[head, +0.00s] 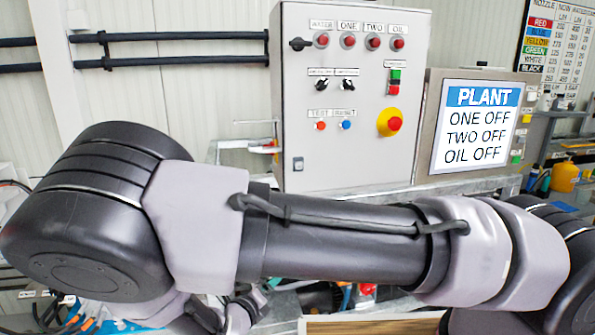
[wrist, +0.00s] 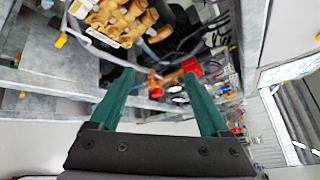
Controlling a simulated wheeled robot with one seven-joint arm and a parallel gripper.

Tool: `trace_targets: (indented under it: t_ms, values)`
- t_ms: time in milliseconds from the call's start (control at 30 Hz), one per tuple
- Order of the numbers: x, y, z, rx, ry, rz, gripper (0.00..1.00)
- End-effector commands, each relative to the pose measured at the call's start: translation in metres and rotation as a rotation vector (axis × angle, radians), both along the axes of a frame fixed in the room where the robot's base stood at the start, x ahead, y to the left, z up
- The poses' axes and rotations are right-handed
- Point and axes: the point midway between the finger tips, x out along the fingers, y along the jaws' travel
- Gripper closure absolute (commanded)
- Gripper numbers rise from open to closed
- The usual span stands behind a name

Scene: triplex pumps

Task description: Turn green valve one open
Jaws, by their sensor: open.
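No green valve can be made out in either view. In the wrist view my gripper (wrist: 158,75) has two green fingers spread wide apart with nothing held between them. A brass-coloured pump block (wrist: 120,20) lies beyond the left fingertip, at the top of the wrist view. A small red part (wrist: 191,67) shows near the right fingertip, and an orange-brown part (wrist: 156,82) shows in the gap between the fingers. I cannot tell whether they belong to a valve. In the head view my arm crosses the foreground and hides much of what lies behind it; my gripper is not seen there.
A grey control cabinet (head: 335,150) with lamps and switches stands behind my arm. A plant screen (head: 480,125) reads one off, two off, oil off. Grey metal frame beams (wrist: 240,45) flank the pump area in the wrist view.

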Motion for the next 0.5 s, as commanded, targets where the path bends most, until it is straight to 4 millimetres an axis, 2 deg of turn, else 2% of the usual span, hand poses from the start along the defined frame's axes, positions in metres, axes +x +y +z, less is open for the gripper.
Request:
trace_targets:
  t_ms: [33, 200, 500]
  values:
    - [0.010, -0.012, 0.017, 0.107, 0.010, -0.114, 0.20]
    - [0.027, -0.056, 0.064, 0.449, -0.001, -0.489, 0.20]
    - [0.042, -0.128, 0.151, 1.010, -0.136, -1.143, 0.20]
